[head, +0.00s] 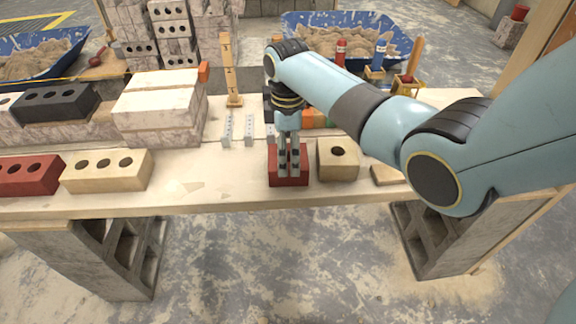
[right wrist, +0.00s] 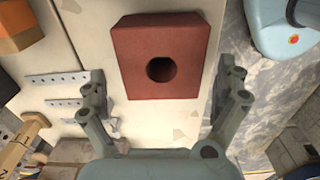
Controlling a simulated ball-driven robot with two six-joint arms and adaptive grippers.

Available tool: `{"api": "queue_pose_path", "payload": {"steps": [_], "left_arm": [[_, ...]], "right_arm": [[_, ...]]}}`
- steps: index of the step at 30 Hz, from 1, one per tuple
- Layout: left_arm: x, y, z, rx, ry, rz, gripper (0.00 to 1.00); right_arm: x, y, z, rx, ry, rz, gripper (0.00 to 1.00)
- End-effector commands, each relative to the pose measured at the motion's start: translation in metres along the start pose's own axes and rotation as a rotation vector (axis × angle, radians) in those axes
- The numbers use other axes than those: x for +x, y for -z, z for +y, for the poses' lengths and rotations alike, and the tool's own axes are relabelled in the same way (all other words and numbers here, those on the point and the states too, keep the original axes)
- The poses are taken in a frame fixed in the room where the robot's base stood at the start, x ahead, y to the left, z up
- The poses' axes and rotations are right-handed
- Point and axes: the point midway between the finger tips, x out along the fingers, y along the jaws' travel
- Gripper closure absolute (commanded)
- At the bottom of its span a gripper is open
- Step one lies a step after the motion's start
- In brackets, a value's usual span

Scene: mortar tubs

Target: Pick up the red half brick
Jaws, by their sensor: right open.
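The red half brick (head: 288,181) lies on the plank bench near its front edge, under my right gripper in the head view. In the right wrist view the red half brick (right wrist: 160,42) shows whole, with one round hole in its top. My right gripper (head: 289,172) points down over it, its fingers hiding part of the brick. My left gripper is not in view.
A cream half brick (head: 338,160) stands close to the right of the red one. A cream brick (head: 107,170) and a red brick (head: 28,175) lie to the left. Metal strips (head: 237,130) lie behind. The bench top (head: 215,180) between is clear.

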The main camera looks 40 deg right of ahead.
Motion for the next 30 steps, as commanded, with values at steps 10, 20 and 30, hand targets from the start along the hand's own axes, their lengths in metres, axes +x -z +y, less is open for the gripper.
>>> {"api": "queue_pose_path", "payload": {"steps": [10,20,30], "left_arm": [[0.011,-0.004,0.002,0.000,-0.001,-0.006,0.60],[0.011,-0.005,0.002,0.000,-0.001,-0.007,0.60],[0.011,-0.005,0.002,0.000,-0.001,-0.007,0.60]], "right_arm": [[0.036,-0.001,-0.002,0.000,0.000,0.000,0.00],[0.035,-0.001,-0.002,0.000,0.000,0.000,0.24],[0.035,-0.001,-0.002,0.001,0.000,0.000,0.68]]}}
